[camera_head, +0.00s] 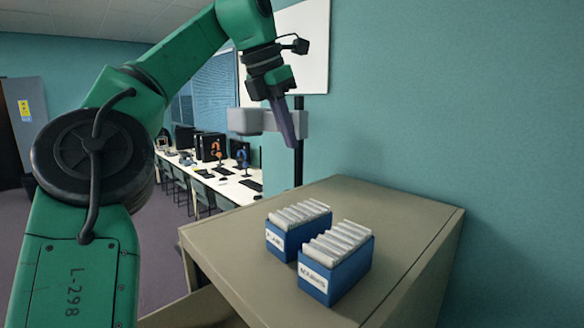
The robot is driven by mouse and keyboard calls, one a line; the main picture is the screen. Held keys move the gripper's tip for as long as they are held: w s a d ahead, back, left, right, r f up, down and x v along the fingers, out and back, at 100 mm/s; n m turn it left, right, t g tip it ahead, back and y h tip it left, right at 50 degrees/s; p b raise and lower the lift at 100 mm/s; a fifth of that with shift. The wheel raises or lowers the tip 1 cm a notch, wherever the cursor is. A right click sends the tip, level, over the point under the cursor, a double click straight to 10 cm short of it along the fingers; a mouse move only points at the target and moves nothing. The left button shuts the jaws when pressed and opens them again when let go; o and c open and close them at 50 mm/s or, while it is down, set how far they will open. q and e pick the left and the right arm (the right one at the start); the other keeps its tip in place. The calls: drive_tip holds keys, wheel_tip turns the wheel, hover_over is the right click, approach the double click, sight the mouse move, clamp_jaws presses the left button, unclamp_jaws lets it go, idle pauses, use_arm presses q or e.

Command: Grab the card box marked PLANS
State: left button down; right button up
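Two blue card boxes filled with pale cards stand upright, close together, on a beige cabinet top. The farther, left one (285,243) has a short white label that looks like PLANS, though it is small and blurred. The nearer, right one (343,279) has a longer label that I cannot read surely. My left gripper (285,128) hangs with its fingers pointing down, above and behind the boxes in the picture, well apart from both. Its fingers overlap in this view, so their opening is hidden. My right gripper is not in view.
The cabinet (405,225) has clear top space behind and right of the boxes. What looks like an open drawer (190,308) juts out at lower left. A teal wall (480,120) is close on the right. A long table (228,190) with computers and chairs stands farther back.

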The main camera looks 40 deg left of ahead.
use_arm(q)
drive_tip(key=shift+r, duration=0.4)
drive_tip(key=c, duration=1.6)
unclamp_jaws()
drive_tip(key=shift+w+a+f, duration=0.1)
drive_tip(key=shift+w+a, duration=0.1)
drive_tip(key=shift+w, duration=0.4)
drive_tip(key=c, duration=0.5)
unclamp_jaws()
drive_tip(key=shift+s, duration=0.25)
drive_tip(key=shift+c, duration=0.2)
drive_tip(key=shift+o, duration=1.1)
drive_tip(key=shift+s+d, duration=0.1)
drive_tip(key=shift+s, duration=0.1)
drive_tip(key=shift+w, duration=0.15)
drive_tip(key=shift+r, duration=0.2)
